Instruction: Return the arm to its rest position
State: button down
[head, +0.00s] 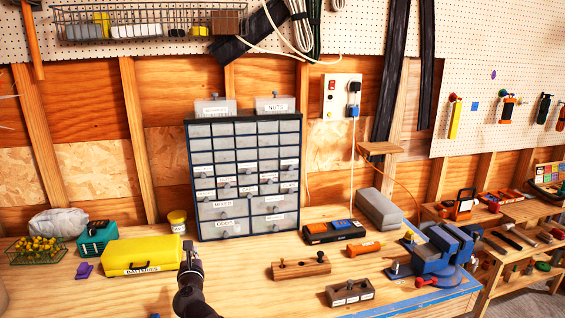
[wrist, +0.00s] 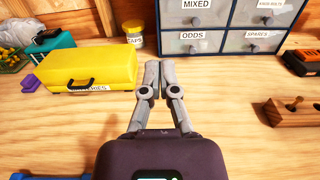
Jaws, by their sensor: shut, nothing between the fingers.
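My gripper (wrist: 157,80) is shut and empty in the wrist view, its two grey fingers together over the bare wooden bench (wrist: 235,130). In the head view my gripper (head: 187,247) and dark wrist rise from the bottom edge, just right of the yellow batteries case (head: 140,256). The case also shows left of my fingers in the wrist view (wrist: 90,68), its black handle facing me. I cannot tell the exact height of my gripper above the bench.
A drawer cabinet (head: 244,180) stands at the back of the bench, with a small yellow-lidded tub (head: 177,222) left of it. To the right are a wooden block (head: 301,267), a grey holder (head: 349,293) and a blue vise (head: 437,250). The front middle of the bench is clear.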

jog(key=w+d+f+m+g+h, duration=0.1)
jog(key=d+f+m+h, duration=0.15)
jog(key=d+m, duration=0.45)
jog(key=w+d+f+m+g+h, duration=0.15)
jog(key=d+m+h, duration=0.3)
jog(key=d, duration=0.55)
jog(key=s+d+f+m+g, duration=0.3)
jog(key=d+f+m, duration=0.1)
jog(key=d+m, duration=0.2)
jog(key=s+d+f+m+g, duration=0.3)
jog(key=d+m, duration=0.3)
jog(key=d, duration=0.2)
jog(key=s+d+f+m+g+h, duration=0.1)
jog(key=s+d+f+m+g, duration=0.2)
jog(key=d+m, duration=0.3)
jog(key=shift+d+f+m+g, duration=0.25)
jog(key=shift+d+f+g, duration=0.4)
jog(key=shift+d+f, duration=0.3)
jog(key=s+d+f+m+g+y, duration=0.1)
jog(key=s+d+m+g+y, duration=0.1)
jog(key=s+m, duration=0.2)
jog(key=s+d+f+m+g+y, duration=0.1)
jog(key=s+m+g+y, duration=0.1)
jog(key=s+m, duration=0.2)
jog(key=shift+s+d+f+m+g, duration=0.3)
jog(key=shift+s+d+f+g, duration=0.1)
jog(key=shift+s, duration=0.4)
